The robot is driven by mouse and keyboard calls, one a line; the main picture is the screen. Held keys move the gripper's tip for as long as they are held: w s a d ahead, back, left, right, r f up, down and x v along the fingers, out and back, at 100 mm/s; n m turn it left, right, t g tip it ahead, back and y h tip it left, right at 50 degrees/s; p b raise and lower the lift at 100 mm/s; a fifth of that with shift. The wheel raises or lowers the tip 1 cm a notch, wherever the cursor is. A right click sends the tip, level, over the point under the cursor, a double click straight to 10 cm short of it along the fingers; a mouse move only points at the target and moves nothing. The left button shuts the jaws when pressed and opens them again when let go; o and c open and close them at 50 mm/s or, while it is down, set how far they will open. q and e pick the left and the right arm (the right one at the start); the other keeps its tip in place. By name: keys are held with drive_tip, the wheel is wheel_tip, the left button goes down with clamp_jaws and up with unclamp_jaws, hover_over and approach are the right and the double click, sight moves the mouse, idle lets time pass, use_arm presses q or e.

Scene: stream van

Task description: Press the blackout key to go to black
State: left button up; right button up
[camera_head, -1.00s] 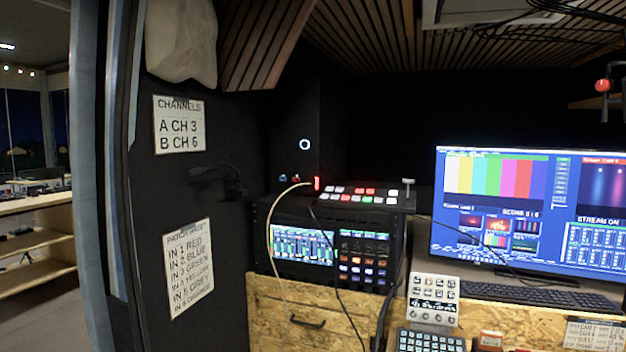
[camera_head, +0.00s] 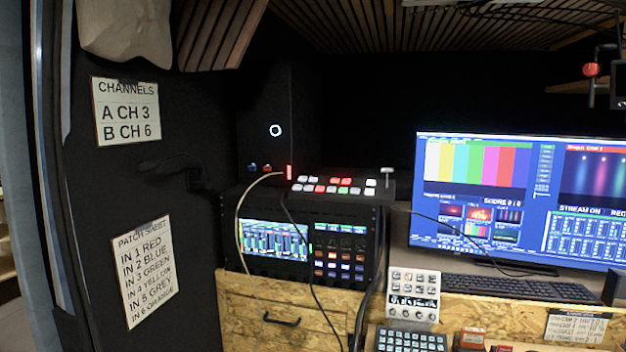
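A small switcher panel (camera_head: 338,190) with rows of lit white, red and green keys and a fader lever (camera_head: 387,176) at its right end sits on top of the black equipment rack. Below it, the rack front holds a lit screen (camera_head: 275,243) and a block of keys (camera_head: 339,254), some of them orange. A pale keypad (camera_head: 414,290) stands on the desk, and a dark key panel (camera_head: 411,341) lies in front of it at the bottom edge. I cannot read which key is the blackout key. Neither of my grippers is in view.
A monitor (camera_head: 520,200) and a keyboard (camera_head: 520,288) stand on the desk at right. Cables (camera_head: 318,290) hang across the rack front. The dark wall at left carries a channels sign (camera_head: 126,111) and a patch sheet (camera_head: 146,272).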

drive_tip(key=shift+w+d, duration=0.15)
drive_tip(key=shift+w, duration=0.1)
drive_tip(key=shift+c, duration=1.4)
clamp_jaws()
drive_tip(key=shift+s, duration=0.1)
